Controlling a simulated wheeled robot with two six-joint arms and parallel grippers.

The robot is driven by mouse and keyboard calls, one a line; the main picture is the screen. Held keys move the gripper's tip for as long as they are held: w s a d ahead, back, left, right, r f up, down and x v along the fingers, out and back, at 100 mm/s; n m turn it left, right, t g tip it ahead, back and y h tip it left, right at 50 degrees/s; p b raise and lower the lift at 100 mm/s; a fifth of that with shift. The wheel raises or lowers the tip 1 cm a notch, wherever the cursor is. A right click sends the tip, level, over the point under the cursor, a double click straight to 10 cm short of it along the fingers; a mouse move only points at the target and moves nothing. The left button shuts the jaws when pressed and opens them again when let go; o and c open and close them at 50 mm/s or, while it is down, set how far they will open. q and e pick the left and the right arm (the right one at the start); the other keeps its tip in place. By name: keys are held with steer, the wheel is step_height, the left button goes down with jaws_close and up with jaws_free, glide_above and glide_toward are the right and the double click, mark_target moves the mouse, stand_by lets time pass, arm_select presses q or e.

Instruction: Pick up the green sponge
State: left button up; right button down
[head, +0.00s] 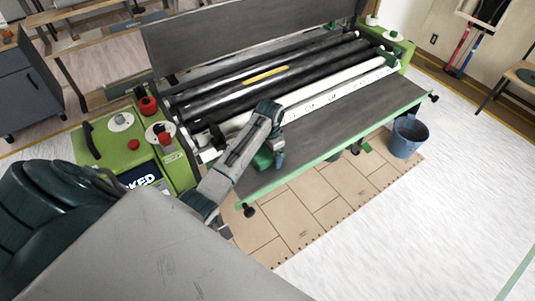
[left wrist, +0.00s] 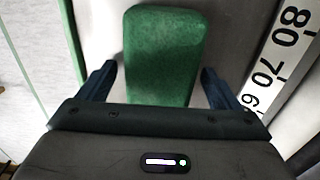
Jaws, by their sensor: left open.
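The green sponge (left wrist: 163,50) is a rounded block lying on the dark board of the machine. In the left wrist view it sits between the two fingers of my left gripper (left wrist: 158,70), with a gap on each side, and its near end is hidden by the gripper body. In the head view the sponge (head: 262,159) is partly hidden by my left gripper (head: 277,158), which points down at the board. My left gripper is open. My right gripper is not in view.
The green wallpaper paster (head: 180,174) has rollers and a white ruler strip (head: 320,99) behind the sponge. The dark board (head: 350,125) is bare to the right. A blue bucket (head: 405,138) stands on the floor at the right.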

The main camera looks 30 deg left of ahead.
arm_select(q)
steer(key=shift+c, duration=0.3)
steer(key=c, duration=1)
steer(key=shift+r, duration=0.1)
step_height(320, 180, up, 10)
steer(key=shift+f+b, duration=0.1)
steer(key=shift+b, duration=0.95)
